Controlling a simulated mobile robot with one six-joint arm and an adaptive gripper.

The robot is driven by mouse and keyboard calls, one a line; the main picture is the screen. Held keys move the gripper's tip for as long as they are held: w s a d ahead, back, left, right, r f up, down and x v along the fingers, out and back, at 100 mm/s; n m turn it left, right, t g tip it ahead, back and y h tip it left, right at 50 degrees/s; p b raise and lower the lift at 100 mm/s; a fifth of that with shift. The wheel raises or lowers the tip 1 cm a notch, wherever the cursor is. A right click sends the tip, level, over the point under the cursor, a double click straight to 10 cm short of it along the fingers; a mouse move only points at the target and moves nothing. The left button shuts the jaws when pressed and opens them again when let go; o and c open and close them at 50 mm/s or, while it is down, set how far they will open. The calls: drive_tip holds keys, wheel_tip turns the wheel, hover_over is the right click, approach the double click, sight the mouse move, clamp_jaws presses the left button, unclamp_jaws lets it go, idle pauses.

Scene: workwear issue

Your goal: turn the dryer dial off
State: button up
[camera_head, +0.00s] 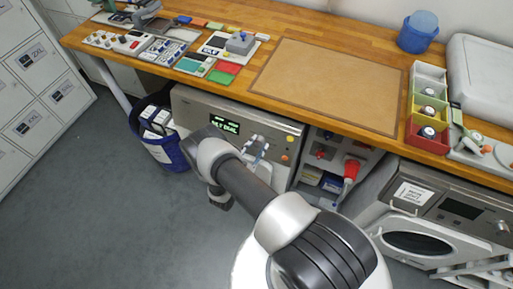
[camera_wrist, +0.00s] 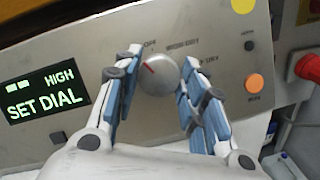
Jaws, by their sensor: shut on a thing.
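The dryer dial (camera_wrist: 160,76) is a round silver knob with a red pointer line on the dryer's steel front panel. The line slants toward the upper left, near a small label above the dial that is hard to read. My gripper (camera_wrist: 158,80) has one blue-padded finger on each side of the dial and is shut on it. In the head view my gripper (camera_head: 258,148) is at the dryer panel and hides the dial. The green display (camera_wrist: 44,100) left of the dial reads HIGH and SET DIAL.
An orange button (camera_wrist: 254,83) is right of the dial, with a small dark button (camera_wrist: 249,46) above it. A red plug-like part (camera_head: 351,169) sticks out right of the dryer. A blue bin (camera_head: 166,153) stands left. The wooden worktop (camera_head: 258,90) overhangs the panel.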

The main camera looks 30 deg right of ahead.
drive_tip(key=m+g, duration=0.1)
drive_tip(key=m, duration=0.2)
drive_tip(key=m+g+b, duration=0.1)
drive_tip(key=m, duration=0.2)
drive_tip(key=shift+w, duration=0.1)
drive_tip(key=shift+m, duration=0.4)
drive_tip(key=o, duration=1.1)
drive_tip(key=shift+c, duration=0.2)
drive_tip(key=shift+a, duration=0.1)
drive_tip(key=v, duration=1.2)
drive_tip(key=shift+w, duration=0.15)
